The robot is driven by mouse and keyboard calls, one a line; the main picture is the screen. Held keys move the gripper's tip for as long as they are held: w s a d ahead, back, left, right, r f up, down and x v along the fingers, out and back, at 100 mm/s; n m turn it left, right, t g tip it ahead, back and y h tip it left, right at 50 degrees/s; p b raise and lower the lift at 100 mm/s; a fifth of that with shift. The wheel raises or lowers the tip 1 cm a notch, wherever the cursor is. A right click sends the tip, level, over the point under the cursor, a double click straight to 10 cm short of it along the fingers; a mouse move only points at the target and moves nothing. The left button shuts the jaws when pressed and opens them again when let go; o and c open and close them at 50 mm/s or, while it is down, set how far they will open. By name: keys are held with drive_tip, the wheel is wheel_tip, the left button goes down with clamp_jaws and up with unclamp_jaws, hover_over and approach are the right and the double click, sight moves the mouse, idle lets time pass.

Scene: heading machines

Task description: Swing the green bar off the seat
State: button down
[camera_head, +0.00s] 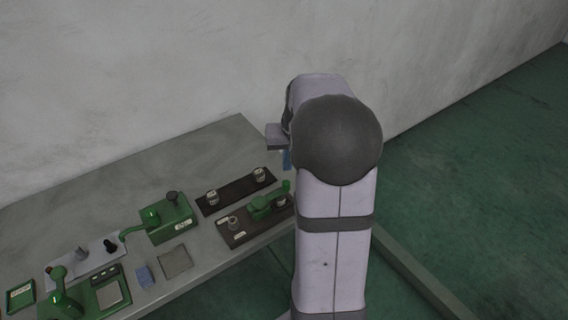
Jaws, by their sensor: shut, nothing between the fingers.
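A green bar (268,204) lies on a dark brown base (250,233) near the right end of the bench, close beside my arm. A small pale round piece stands at the left of this base. Which part is the seat cannot be told; it may be under the bar. My gripper (287,160) shows only in part, as a small blue tip below the grey wrist, left of my arm. It is shut and empty, above the bench's far right, behind the green bar and apart from it. My arm hides the area to the right.
A dark plate with two pale knobs (236,189) lies just behind the brown base. A green machine with a side arm (168,221) stands left of it. Another green machine (60,293), a grey square and a blue block (144,276) are nearer. The bench's back is clear before the wall.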

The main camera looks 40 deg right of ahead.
drive_tip(key=shift+w+d+r+n+t, duration=0.1)
drive_tip(key=shift+w+r+n+t, duration=0.05)
drive_tip(key=shift+w+r+n, duration=0.5)
drive_tip(key=shift+w+d+r+n+t, duration=0.1)
drive_tip(key=shift+w+r+n, duration=0.2)
drive_tip(key=shift+r+n, duration=0.3)
drive_tip(key=shift+w+r+n+t, duration=0.15)
drive_tip(key=shift+w+r+n, duration=0.35)
drive_tip(key=shift+r, duration=0.3)
drive_tip(key=shift+f, duration=0.1)
drive_tip(key=p, duration=0.4)
hover_over(273, 193)
drive_tip(key=w+d, duration=0.2)
drive_tip(key=d, duration=0.3)
drive_tip(key=shift+s+a+f, duration=0.1)
drive_tip(key=shift+f, duration=2.3)
drive_tip(key=shift+s+a+f, duration=0.1)
drive_tip(key=shift+f, duration=2.3)
drive_tip(key=shift+s+f+p, duration=0.2)
drive_tip(key=shift+s+p, duration=0.05)
drive_tip(key=shift+p, duration=0.05)
drive_tip(key=shift+s, duration=0.1)
